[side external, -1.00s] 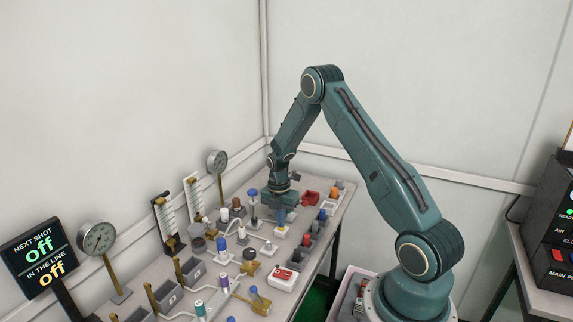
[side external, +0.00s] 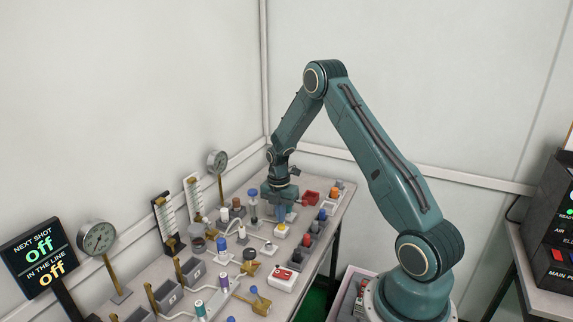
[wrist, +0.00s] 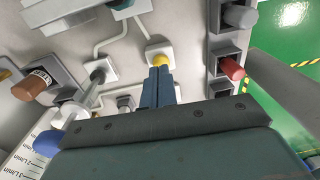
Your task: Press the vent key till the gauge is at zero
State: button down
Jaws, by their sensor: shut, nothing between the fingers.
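My gripper (side external: 281,216) is shut and empty, pointing down just above a yellow key on a white square base. In the side external view the yellow key (side external: 281,229) shows right under the fingertips. In the wrist view my fingertips (wrist: 160,72) overlap the near edge of the yellow key (wrist: 159,59), so I cannot tell there whether they touch it. No label marks it as the vent key. A near dial gauge (side external: 97,238) and a far dial gauge (side external: 217,162) stand on posts; their needle readings are too small to tell.
Small keys, knobs and grey blocks crowd the bench around my gripper. A red key (wrist: 231,68) in a dark holder is right of it in the wrist view. A blue-topped post (side external: 253,192) stands close by. A sign (side external: 40,255) reads "off" twice.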

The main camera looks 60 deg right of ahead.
notch_tip(320, 180, up, 11)
jog(key=shift+w+d+r, duration=0.15)
jog(key=shift+w+d, duration=0.05)
jog(key=shift+w, duration=0.2)
dwell(0.4)
jog(key=s+a+r+m+t, duration=0.1)
jog(key=s+a+r+m, duration=0.2)
jog(key=a+r, duration=0.25)
jog(key=s+a+r+m+t+h, duration=0.1)
jog(key=s+a+r+m, duration=0.15)
jog(key=a+r, duration=0.3)
jog(key=s+a+r+m+t, duration=0.1)
jog(key=s+a+r+m, duration=0.15)
jog(key=a+r, duration=0.3)
jog(key=s+a+r+m+t, duration=0.1)
jog(key=s+a+m, duration=0.3)
jog(key=s, duration=0.3)
jog(key=s+a+r+m+t, duration=0.2)
jog(key=s+a+m, duration=0.3)
jog(key=s, duration=0.3)
jog(key=shift+s+m+y, duration=0.2)
jog(key=shift+m+y, duration=0.2)
jog(key=shift+m, duration=0.1)
jog(key=shift+w+r, duration=0.1)
jog(key=shift+w, duration=0.05)
